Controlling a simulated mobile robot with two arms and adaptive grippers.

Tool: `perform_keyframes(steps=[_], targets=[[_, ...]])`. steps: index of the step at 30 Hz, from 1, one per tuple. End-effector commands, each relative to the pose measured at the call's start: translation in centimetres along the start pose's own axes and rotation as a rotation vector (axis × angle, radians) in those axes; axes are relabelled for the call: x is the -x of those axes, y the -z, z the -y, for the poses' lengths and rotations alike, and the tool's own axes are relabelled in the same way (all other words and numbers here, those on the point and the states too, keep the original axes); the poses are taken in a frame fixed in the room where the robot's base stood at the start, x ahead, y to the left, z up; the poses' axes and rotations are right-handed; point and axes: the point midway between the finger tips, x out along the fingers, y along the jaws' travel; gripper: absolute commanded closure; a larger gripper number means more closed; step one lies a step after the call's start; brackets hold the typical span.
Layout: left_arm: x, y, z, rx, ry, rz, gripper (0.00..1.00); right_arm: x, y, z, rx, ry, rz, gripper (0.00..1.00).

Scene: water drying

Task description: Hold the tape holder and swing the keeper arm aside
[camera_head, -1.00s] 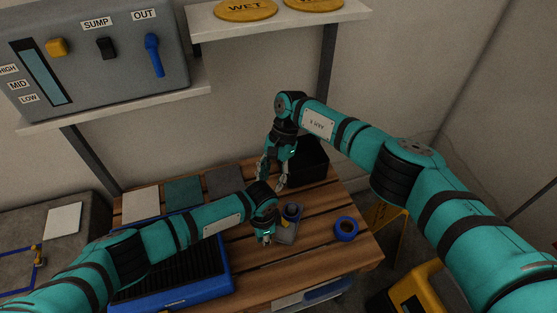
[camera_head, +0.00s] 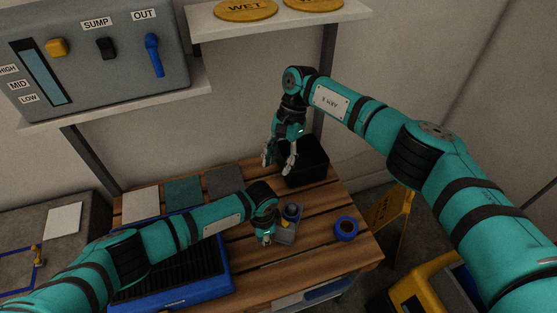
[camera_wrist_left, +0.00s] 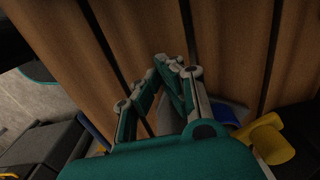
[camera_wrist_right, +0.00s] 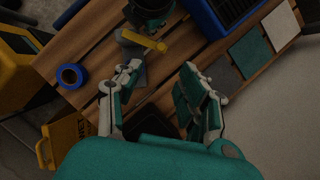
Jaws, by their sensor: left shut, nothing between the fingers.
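The tape holder (camera_head: 287,236) has a grey base with a dark round part on top and stands on the slatted wooden bench. Its yellow keeper arm (camera_wrist_right: 143,41) shows in the right wrist view, partly hidden by my left arm. Yellow also shows in the left wrist view (camera_wrist_left: 265,140). My left gripper (camera_head: 266,240) is shut, fingertips together (camera_wrist_left: 172,66), pointing down at the holder's left side. I cannot tell whether it touches the holder. My right gripper (camera_head: 279,165) is open and empty, raised behind the holder beside the black bin.
A blue tape roll (camera_head: 346,229) lies right of the holder. The open black bin (camera_head: 308,168) stands at the bench's back right. A blue tray with a black grid (camera_head: 222,288) is under my left arm. Several flat cloths lie along the back. The front right planks are clear.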

Motion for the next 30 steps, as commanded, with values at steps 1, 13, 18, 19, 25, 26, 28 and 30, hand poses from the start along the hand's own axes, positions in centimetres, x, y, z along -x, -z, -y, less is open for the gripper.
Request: perform_keyframes(steps=[1,13,18,19,25,26,28,30], targets=[[0.0,0.0,0.0,0.000,0.000,0.000,1.00,0.0,0.0,0.0,0.000,0.000,0.000,0.60],[0.0,0.0,0.0,0.000,0.000,0.000,1.00,0.4,0.0,0.0,0.000,0.001,-0.001,0.60],[0.0,0.0,0.0,0.000,0.000,0.000,1.00,2.8,0.0,0.1,0.000,0.003,-0.002,0.60],[0.0,0.0,0.0,0.000,0.000,0.000,1.00,3.4,0.0,0.1,-0.001,0.003,-0.003,0.60],[0.0,0.0,0.0,0.000,0.000,0.000,1.00,6.3,0.0,0.1,0.000,0.000,-0.001,0.60],[0.0,0.0,0.0,0.000,0.000,0.000,1.00,6.6,0.0,0.1,0.000,0.001,-0.001,0.60],[0.0,0.0,0.0,0.000,0.000,0.000,1.00,7.2,0.0,0.1,0.000,0.001,0.000,0.60],[0.0,0.0,0.0,0.000,0.000,0.000,1.00,7.4,0.0,0.0,0.000,-0.001,0.001,0.60]])
